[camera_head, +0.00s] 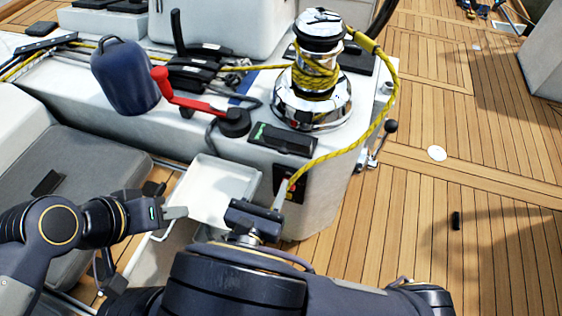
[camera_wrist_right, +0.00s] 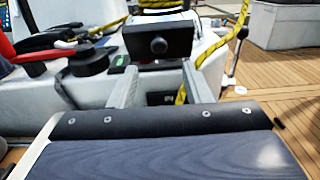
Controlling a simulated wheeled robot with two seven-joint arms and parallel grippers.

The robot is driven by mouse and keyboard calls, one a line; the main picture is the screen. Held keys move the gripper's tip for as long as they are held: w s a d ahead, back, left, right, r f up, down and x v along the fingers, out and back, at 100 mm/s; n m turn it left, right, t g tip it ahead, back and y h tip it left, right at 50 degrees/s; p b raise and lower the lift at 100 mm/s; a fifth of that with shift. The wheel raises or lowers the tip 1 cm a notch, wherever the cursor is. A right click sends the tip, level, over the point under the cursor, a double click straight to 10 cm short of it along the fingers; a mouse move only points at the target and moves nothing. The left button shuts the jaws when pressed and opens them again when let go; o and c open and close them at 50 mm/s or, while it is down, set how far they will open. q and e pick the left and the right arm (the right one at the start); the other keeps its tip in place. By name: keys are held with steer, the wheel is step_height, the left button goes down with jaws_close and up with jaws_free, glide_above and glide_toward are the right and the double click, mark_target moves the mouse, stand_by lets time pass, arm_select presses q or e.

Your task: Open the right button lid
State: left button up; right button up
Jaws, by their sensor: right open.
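A black lid-like cover (camera_head: 283,139) with a green mark at its left end lies on the white console's edge, below the chrome winch. A green mark also shows in the right wrist view. My right gripper (camera_wrist_right: 160,78) is open, low in front of the console, its fingers pointing toward it. A dark block (camera_wrist_right: 158,40) with a round mark shows beyond its fingertips; I cannot tell if this is the cover or if they touch. My left gripper (camera_head: 176,212) is beside a white tray; its jaw gap is not clear.
The winch (camera_head: 312,95) carries yellow rope that hangs down the right side. A red handle (camera_head: 190,101) and blue bag (camera_head: 125,77) are to the left. A panel (camera_head: 290,183) is on the console's front. The white tray (camera_head: 212,175) is left of it. Wooden deck (camera_head: 400,250) is mostly clear.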

mark_target(282, 153)
steer(key=x, duration=0.7)
steer(key=shift+w, duration=0.3)
jaws_close()
